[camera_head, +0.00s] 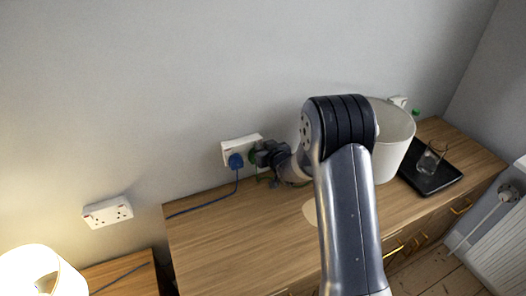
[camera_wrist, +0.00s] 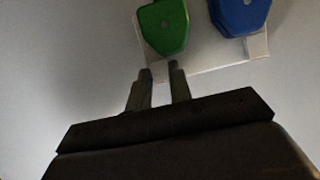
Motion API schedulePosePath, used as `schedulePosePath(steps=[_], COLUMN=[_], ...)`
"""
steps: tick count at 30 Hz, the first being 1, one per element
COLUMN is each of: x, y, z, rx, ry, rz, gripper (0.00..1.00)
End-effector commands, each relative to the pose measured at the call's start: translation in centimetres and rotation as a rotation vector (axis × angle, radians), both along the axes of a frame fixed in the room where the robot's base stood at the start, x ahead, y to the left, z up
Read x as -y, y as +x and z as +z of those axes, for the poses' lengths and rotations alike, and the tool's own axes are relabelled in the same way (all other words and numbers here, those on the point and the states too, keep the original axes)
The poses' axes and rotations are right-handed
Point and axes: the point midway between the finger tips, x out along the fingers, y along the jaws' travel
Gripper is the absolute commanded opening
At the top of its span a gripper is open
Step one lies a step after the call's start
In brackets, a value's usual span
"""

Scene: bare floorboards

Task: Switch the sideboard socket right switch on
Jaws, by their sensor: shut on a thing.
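The white sideboard socket (camera_head: 241,148) is on the wall just above the sideboard top. A blue plug (camera_head: 236,160) is in its left side and a green plug (camera_head: 254,156) in its right side. In the wrist view, turned about, the green plug (camera_wrist: 164,27) is left of the blue plug (camera_wrist: 239,14). My gripper (camera_wrist: 162,73) has its fingertips at the socket plate's edge beside the green plug, where the right switch lies. The fingers are shut on the right switch, which they mostly hide. Its on or off position cannot be told.
The wooden sideboard (camera_head: 230,240) bears a white bin (camera_head: 392,150) and a black tray (camera_head: 432,182) with a glass (camera_head: 430,160). Another wall socket (camera_head: 107,212) is at lower left, above a lit lamp (camera_head: 40,272). A radiator (camera_head: 500,250) stands at right.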

Motion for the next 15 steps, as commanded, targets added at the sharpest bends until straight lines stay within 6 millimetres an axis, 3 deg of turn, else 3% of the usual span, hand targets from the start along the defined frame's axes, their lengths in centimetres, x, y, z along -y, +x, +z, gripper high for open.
schedulePosePath(steps=[15], x=[0.03], y=[0.01], z=[-0.96], rx=[0.136], ry=[0.056], rz=[0.0], gripper=[0.0])
